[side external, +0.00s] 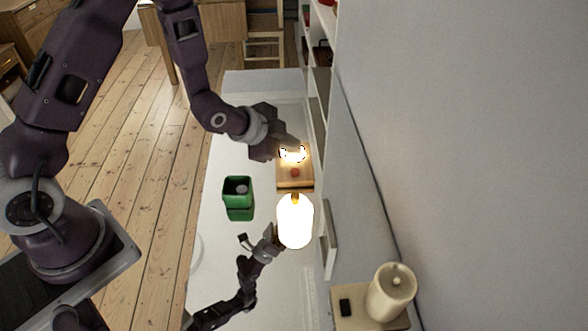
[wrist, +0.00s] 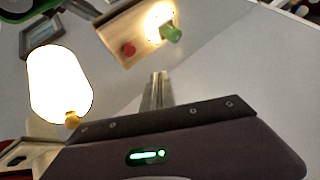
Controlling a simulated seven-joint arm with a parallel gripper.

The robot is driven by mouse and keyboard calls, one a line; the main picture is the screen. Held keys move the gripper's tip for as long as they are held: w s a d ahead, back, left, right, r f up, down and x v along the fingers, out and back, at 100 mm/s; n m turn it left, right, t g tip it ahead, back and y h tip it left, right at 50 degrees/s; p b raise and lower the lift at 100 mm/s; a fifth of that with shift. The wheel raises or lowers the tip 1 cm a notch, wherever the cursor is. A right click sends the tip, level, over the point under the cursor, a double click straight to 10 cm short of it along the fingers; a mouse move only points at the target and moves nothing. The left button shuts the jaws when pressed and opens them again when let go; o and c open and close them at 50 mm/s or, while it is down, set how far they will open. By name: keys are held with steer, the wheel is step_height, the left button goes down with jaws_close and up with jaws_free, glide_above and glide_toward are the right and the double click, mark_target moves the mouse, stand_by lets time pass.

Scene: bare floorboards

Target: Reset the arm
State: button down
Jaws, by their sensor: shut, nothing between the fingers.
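My gripper (wrist: 158,77) shows in the wrist view with its two narrow fingers together and nothing between them. In the side external view my gripper (side external: 291,147) is at the end of the arm reaching in from the upper left, close to a bright glow over a small wooden board (side external: 296,184). The glow hides the fingertips there. In the wrist view the board (wrist: 112,28) lies beyond the fingers, with a small red round thing (wrist: 128,48) and a green thing (wrist: 171,33) beside a glow. Whether the gripper touches anything in the side view I cannot tell.
A glowing white lamp (side external: 295,224) stands near the board; it also shows in the wrist view (wrist: 59,84). A green container (side external: 238,187) stands on the pale surface to the left. A cream cylinder (side external: 391,291) is at lower right. A wall borders the right side.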

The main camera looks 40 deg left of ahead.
steer(key=s+a+r+n+g+y, duration=0.15)
steer(key=s+r, duration=0.25)
steer(key=r, duration=0.4)
steer(key=s+a+r+n+t, duration=0.1)
steer(key=s+r+n, duration=0.25)
steer(key=r, duration=0.45)
steer(key=s+r+n+g, duration=0.1)
steer(key=s+r+n, duration=0.2)
steer(key=s, duration=0.8)
steer(key=s+d+r+n+g, duration=0.1)
steer(key=s+r+n+g, duration=0.1)
steer(key=s, duration=1)
steer(key=shift+r+n, duration=0.4)
steer(key=shift+r, duration=0.4)
